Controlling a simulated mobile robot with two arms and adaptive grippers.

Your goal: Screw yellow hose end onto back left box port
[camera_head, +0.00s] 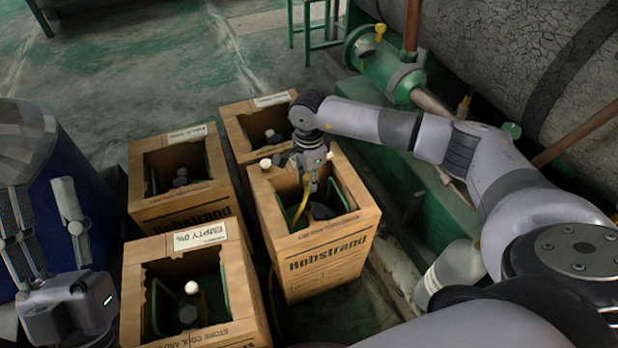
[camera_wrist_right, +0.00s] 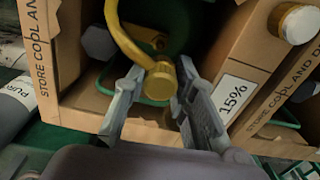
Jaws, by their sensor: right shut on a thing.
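My right gripper (camera_head: 308,172) is over the opening of the front right box (camera_head: 318,262) in the head view. In the right wrist view its fingers (camera_wrist_right: 160,98) are shut on the yellow hose end (camera_wrist_right: 162,80), and the yellow hose (camera_wrist_right: 124,38) curves up from it. In the head view the hose (camera_head: 301,200) hangs down by the gripper. The back left box (camera_head: 180,213) stands to the left, with a dark port (camera_head: 181,178) inside its opening, apart from the gripper. My left gripper (camera_head: 45,225) is open and empty at the left.
A back right box (camera_head: 232,133) and a front left box (camera_head: 245,290) stand close by. Cardboard rims surround the ports. A blue drum (camera_head: 75,165) is at the left. Green pipework (camera_head: 385,68) and a large grey tank (camera_head: 500,40) stand at the right.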

